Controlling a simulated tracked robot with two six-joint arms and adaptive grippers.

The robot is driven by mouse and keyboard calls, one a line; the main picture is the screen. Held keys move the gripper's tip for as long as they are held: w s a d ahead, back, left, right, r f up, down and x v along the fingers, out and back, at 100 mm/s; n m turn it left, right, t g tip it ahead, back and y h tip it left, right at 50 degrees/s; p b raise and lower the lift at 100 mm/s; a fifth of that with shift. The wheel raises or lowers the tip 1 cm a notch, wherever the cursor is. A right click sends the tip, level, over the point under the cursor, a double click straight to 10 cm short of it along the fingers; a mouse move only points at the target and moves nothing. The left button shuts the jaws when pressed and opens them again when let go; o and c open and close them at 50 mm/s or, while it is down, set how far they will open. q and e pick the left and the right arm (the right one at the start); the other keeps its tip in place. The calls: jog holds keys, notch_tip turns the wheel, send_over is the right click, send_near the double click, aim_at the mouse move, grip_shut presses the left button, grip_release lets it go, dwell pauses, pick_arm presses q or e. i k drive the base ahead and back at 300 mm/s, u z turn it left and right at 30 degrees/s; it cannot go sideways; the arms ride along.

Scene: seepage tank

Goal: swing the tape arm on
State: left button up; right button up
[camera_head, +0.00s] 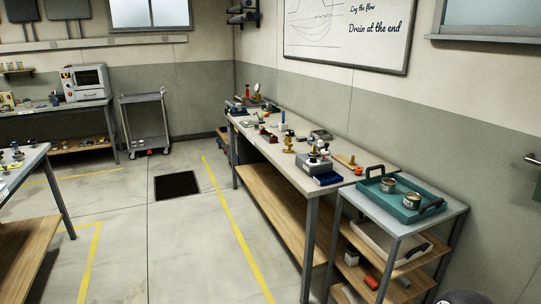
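I cannot make out a tape arm or a seepage tank for certain at this distance. A long workbench (300,181) runs along the right wall and carries several small devices. Near its front end stands a grey device with a dark top (316,163), beside a dark blue block (327,179). A brass-coloured fitting (288,142) stands a little further back. Neither of my grippers shows in the head view. A dark rounded part at the bottom right edge is too cut off to tell.
A shelf cart (449,208) stands at the bench's near end, with a teal tray (385,205) holding two tins. A grey trolley (143,97) and a back bench (40,110) stand further off. A dark floor mat or grate (176,185) lies in the open floor, left of a yellow line.

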aim_at(326, 152)
jog(key=z, duration=0.05)
jog(key=i, duration=2.1)
jog(key=z, duration=0.1)
